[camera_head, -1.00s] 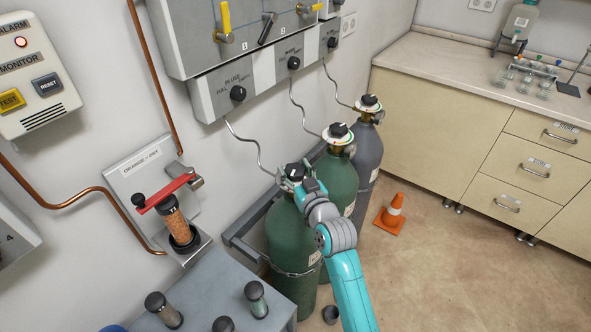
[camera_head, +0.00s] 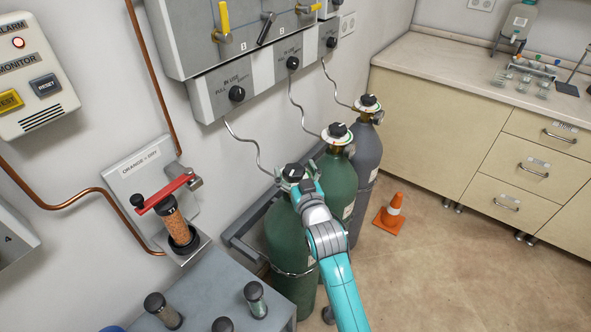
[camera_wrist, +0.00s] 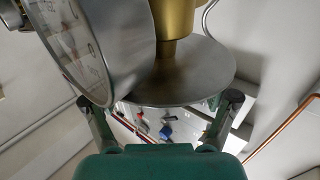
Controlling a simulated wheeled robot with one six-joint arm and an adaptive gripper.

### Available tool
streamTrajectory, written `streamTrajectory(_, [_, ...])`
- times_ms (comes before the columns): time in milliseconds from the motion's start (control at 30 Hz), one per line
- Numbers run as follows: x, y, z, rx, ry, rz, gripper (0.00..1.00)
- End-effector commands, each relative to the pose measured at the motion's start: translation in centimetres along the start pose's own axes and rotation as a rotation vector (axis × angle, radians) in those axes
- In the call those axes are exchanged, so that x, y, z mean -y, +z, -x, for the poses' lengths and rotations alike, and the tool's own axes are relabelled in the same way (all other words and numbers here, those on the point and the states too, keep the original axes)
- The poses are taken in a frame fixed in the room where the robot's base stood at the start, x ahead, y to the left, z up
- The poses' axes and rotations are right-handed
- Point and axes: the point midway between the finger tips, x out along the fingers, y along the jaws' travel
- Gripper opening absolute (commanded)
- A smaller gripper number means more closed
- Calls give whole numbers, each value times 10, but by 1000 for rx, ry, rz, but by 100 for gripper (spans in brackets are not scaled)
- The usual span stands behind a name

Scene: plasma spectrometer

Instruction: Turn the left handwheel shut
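The left handwheel (camera_head: 293,173) is the black knob on top of the nearest green gas cylinder (camera_head: 290,235). My gripper (camera_head: 296,186) is at that cylinder's neck, right by the handwheel; contact cannot be told in the head view. In the wrist view my gripper's two dark-tipped fingers (camera_wrist: 161,101) stand wide apart, with no object clearly clamped between them. A grey disc (camera_wrist: 190,75), a brass valve stem (camera_wrist: 174,20) and a round gauge (camera_wrist: 85,45) fill the view just beyond them. The handwheel itself cannot be made out there.
A second green cylinder (camera_head: 340,185) and a grey cylinder (camera_head: 366,155) stand close behind, each with its own black knob. A grey rack (camera_head: 240,240) and thin hoses run along the wall. An orange cone (camera_head: 390,213) stands on open floor at right.

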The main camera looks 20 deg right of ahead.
Motion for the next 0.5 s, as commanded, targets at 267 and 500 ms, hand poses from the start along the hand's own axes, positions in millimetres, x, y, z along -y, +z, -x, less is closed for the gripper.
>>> streamTrajectory(267, [1,0,2,-1,-2,-1,86])
streamTrajectory(500, [1,1,29,0,-2,-1,86])
